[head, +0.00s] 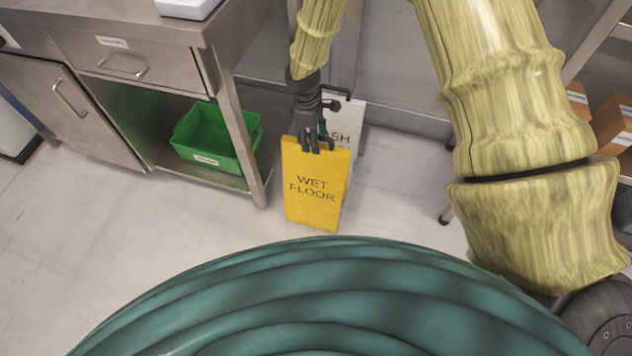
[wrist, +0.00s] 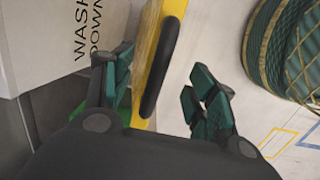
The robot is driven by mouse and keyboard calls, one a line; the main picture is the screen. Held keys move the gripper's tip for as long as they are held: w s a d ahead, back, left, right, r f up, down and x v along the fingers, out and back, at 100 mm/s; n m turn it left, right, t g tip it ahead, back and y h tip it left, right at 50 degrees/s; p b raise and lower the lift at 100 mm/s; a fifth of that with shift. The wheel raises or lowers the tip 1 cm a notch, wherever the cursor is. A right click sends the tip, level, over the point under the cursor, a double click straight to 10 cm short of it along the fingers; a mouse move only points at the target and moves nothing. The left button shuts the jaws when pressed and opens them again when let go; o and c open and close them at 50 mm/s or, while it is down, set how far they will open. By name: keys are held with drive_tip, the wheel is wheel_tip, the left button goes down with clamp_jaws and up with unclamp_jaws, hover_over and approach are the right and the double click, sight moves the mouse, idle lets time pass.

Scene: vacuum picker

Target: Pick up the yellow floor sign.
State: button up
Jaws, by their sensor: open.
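The yellow floor sign (head: 314,188) reads "WET FLOOR" and stands upright on the pale floor in the middle of the head view. My gripper (head: 318,145) is at its top edge, pointing down. In the wrist view the sign's yellow edge (wrist: 147,50) and a dark rounded part along it lie between the two teal-padded fingers of my gripper (wrist: 160,95). The fingers are open, one on each side of the sign, with a visible gap on the right side. I cannot tell whether the left finger touches it.
A white box or panel with black lettering (wrist: 50,40) stands close behind the sign. A steel bench (head: 130,30) with a green bin (head: 215,140) on its lower shelf is at left. Shelving with brown boxes (head: 612,125) is at right. Floor left of the sign is clear.

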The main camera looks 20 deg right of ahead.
drive_tip(key=shift+w+d+f+b, duration=0.1)
drive_tip(key=shift+f+b, duration=0.1)
drive_tip(key=shift+f, duration=0.75)
drive_tip(key=shift+s+d+f+b, duration=0.1)
drive_tip(key=shift+f+b, duration=0.15)
drive_tip(key=shift+f, duration=0.75)
drive_tip(key=shift+w+d+f+b, duration=0.1)
drive_tip(key=shift+f+b, duration=0.1)
drive_tip(key=shift+f, duration=0.75)
clamp_jaws()
